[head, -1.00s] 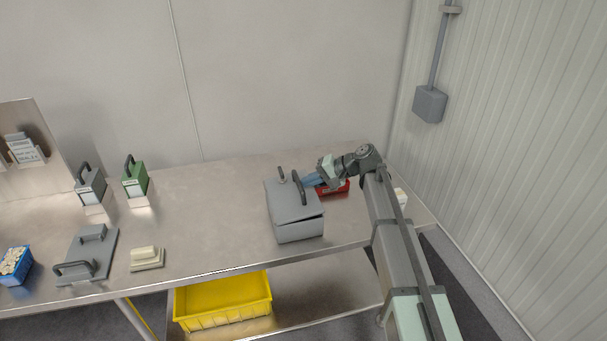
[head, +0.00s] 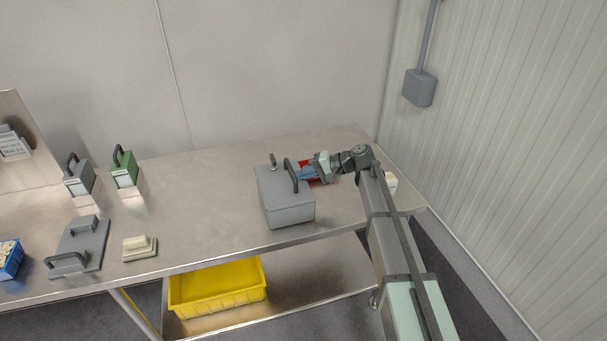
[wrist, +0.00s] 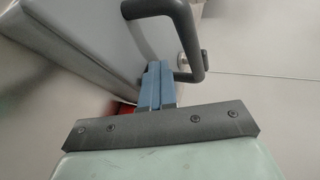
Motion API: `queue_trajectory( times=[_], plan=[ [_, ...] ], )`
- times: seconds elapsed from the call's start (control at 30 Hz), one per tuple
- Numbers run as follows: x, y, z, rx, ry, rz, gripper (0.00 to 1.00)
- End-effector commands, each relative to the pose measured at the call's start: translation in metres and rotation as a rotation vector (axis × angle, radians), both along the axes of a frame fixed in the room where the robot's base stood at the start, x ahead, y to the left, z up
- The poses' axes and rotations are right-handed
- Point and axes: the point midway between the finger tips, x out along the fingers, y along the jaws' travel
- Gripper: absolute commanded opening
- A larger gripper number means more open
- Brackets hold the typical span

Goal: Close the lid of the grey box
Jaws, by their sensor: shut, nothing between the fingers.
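The grey box (head: 288,212) stands on the steel table. Its lid (head: 278,184) lies down over it, and I see no clear gap at the front edge. A dark handle (head: 291,176) rises from the lid's right side. My gripper (head: 303,173) is at the right side of the box, close to the handle. In the wrist view the blue fingers of my gripper (wrist: 155,86) are together and empty, beside the dark handle (wrist: 185,35) and the grey lid (wrist: 75,45). I cannot tell whether the fingers touch the lid.
A red item (head: 314,172) lies behind my gripper, partly hidden. A white item (head: 391,181) is right of my arm. A green block (head: 124,170), a grey plate with handles (head: 80,247) and a blue bin (head: 9,262) stand left. A yellow bin (head: 217,287) is below.

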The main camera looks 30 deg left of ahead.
Motion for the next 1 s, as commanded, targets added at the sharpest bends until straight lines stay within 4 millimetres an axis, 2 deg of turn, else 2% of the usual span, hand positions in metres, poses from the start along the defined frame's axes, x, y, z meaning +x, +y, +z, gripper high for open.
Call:
queue_trajectory(
  times=[0.27,0.7,1.0],
  plan=[
    [0.002,-0.007,-0.001,-0.009,-0.001,-0.001,0.00],
    [0.023,-0.066,0.025,-0.002,-0.001,-0.002,0.00],
    [0.030,-0.087,0.035,0.000,-0.001,0.000,0.00]
  ],
)
